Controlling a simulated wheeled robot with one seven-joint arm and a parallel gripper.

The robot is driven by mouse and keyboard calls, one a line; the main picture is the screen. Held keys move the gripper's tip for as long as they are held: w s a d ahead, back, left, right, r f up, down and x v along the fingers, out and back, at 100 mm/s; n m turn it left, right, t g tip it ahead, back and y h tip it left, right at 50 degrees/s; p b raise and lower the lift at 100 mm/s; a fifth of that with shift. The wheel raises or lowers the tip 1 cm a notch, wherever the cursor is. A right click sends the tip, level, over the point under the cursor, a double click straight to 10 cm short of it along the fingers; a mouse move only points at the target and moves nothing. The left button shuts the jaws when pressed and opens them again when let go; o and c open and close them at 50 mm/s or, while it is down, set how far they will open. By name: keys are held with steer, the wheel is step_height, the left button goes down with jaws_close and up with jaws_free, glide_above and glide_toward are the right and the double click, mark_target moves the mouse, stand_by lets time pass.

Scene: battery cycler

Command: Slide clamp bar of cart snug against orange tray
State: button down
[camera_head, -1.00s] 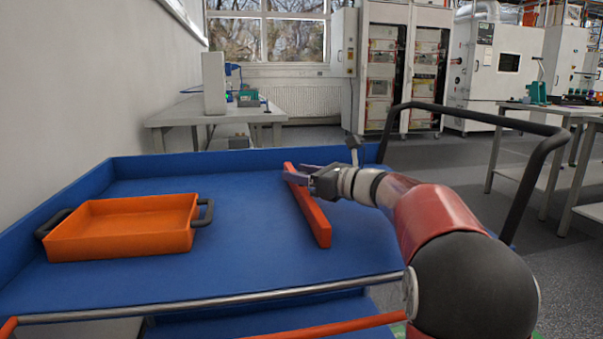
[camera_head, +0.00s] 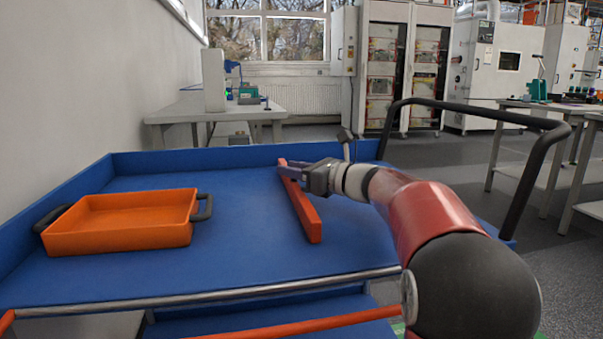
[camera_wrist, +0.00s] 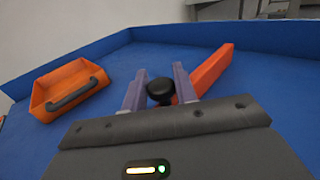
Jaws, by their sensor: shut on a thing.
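The orange tray (camera_head: 118,241) with dark handles sits on the left of the blue cart's top. The clamp bar (camera_head: 307,217), a long red-orange bar, lies to its right, with a wide strip of blue surface between them. My gripper (camera_head: 285,168) is at the bar's far end. In the wrist view, my gripper (camera_wrist: 157,80) has its fingers on either side of a black knob (camera_wrist: 160,90), shut on it. The bar (camera_wrist: 212,70) shows just right of the fingers, and the tray (camera_wrist: 66,86) is at the left. How the knob joins the bar is hidden.
The blue cart top (camera_head: 235,258) has a raised rim at the back and left. A metal rail (camera_head: 200,303) runs along the front, and a black push handle (camera_head: 535,185) rises at the right. The surface between tray and bar is clear.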

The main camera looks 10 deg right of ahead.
steer(key=a+b, duration=0.4)
steer(key=a, duration=1.3)
steer(key=shift+s, duration=0.1)
steer(key=c, duration=1.1)
jaws_free()
steer(key=shift+d, duration=0.1)
steer(key=shift+b+v, duration=0.6)
steer(key=shift+v, duration=3.25)
